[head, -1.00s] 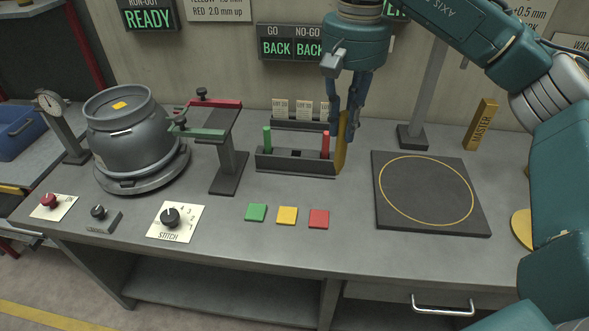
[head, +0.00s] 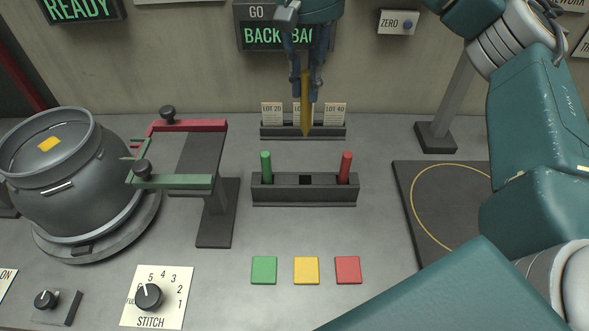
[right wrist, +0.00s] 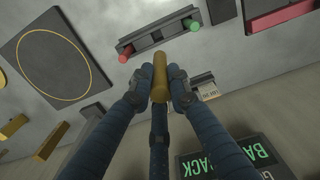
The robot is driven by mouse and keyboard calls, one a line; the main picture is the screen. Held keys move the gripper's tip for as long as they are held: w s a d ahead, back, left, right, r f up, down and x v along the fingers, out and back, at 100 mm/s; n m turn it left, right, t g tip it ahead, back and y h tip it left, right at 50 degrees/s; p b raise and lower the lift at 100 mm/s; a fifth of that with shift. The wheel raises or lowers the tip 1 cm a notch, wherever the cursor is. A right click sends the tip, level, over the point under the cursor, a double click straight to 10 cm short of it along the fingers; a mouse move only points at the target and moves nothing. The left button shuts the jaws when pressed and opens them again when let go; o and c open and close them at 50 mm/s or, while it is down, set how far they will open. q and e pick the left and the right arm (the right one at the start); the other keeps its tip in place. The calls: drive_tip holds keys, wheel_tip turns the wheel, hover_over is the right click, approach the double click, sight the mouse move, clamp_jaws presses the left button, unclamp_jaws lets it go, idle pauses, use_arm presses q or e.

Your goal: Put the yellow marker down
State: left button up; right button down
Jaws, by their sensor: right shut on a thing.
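The yellow marker (head: 306,104) is held upright in my right gripper (head: 306,82), in front of the lot cards at the back of the bench. In the right wrist view the fingers are shut on the yellow marker (right wrist: 159,78). The dark marker holder (head: 304,188) stands below it in the head view, with a green marker (head: 265,165) at its left end and a red marker (head: 345,167) at its right end. An empty square slot (head: 305,180) shows between them. The yellow marker appears apart from the holder. My left gripper is not in view.
A card rack (head: 277,132) stands behind the holder. Green, yellow and red pads (head: 306,271) lie in front. A grey drum (head: 62,185) and a gauge stand (head: 217,215) are left; a dark mat (head: 408,205) is right. Clear bench lies around the holder.

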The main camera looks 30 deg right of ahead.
sight(310, 122)
drive_tip(key=f, duration=0.2)
drive_tip(key=s+f, duration=0.1)
drive_tip(key=f, duration=0.5)
drive_tip(key=shift+s, duration=0.2)
wheel_tip(310, 122, down, 4)
drive_tip(key=shift+w+f, duration=0.15)
drive_tip(key=shift+f, duration=0.05)
wheel_tip(310, 122, down, 7)
drive_tip(key=p, duration=0.1)
drive_tip(key=c, duration=1.6)
unclamp_jaws()
drive_tip(key=shift+c, duration=0.2)
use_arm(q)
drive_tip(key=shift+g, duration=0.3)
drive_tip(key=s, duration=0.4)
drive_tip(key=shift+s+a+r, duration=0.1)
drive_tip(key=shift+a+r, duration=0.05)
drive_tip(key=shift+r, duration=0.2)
